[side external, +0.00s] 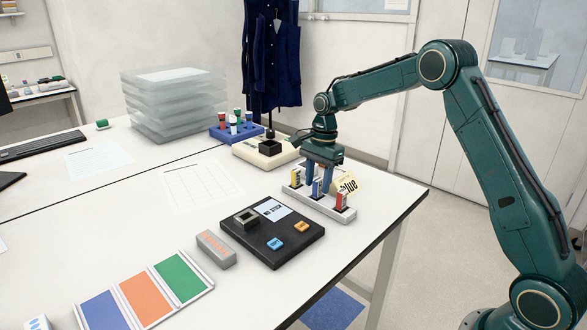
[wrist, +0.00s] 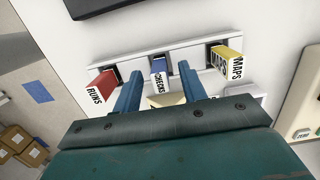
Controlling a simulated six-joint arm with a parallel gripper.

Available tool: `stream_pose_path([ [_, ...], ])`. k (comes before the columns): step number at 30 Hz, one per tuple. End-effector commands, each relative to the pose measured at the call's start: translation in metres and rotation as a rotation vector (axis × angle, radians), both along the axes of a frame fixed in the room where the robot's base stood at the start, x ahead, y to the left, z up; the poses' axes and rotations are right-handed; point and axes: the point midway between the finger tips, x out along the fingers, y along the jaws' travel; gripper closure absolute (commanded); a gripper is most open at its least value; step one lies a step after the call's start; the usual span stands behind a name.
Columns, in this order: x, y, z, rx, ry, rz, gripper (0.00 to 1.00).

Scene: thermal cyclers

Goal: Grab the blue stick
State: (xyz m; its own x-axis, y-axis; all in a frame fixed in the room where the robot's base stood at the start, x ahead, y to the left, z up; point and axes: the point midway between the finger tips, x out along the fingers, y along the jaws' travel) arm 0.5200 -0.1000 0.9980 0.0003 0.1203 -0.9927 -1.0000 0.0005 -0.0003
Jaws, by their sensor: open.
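The blue stick (side external: 317,188) stands in the middle slot of a white holder (side external: 325,210). In the wrist view the blue stick (wrist: 158,76) reads "CHECKS" and the holder (wrist: 133,61) runs across the top. A red stick (side external: 341,202), marked "RUNS" in the wrist view (wrist: 103,86), stands at one end. A yellow stick (side external: 295,177), marked "MAPS" (wrist: 228,62), stands at the other. My gripper (side external: 318,187) is open and pointing down over the holder. In the wrist view its fingertips (wrist: 160,71) lie on either side of the blue stick, with gaps showing.
A black device (side external: 275,245) with a screen and buttons sits in front. A beige device (side external: 265,155) and a blue rack with several tubes (side external: 236,134) are farther back. The table edge is close on the right.

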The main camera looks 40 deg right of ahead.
Motion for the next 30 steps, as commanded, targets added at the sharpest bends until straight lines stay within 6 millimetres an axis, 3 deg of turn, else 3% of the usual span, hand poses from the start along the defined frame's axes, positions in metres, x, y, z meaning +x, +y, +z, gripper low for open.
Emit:
stream_pose_path([
  [6, 0.000, 0.003, -0.019, 0.000, 0.002, 0.001, 0.58],
  [22, 0.000, 0.003, -0.021, 0.000, 0.000, 0.001, 0.58],
  [28, 0.000, 0.003, -0.020, 0.000, 0.000, 0.000, 0.95],
  [30, 0.000, 0.003, -0.020, 0.000, 0.000, 0.000, 1.00],
])
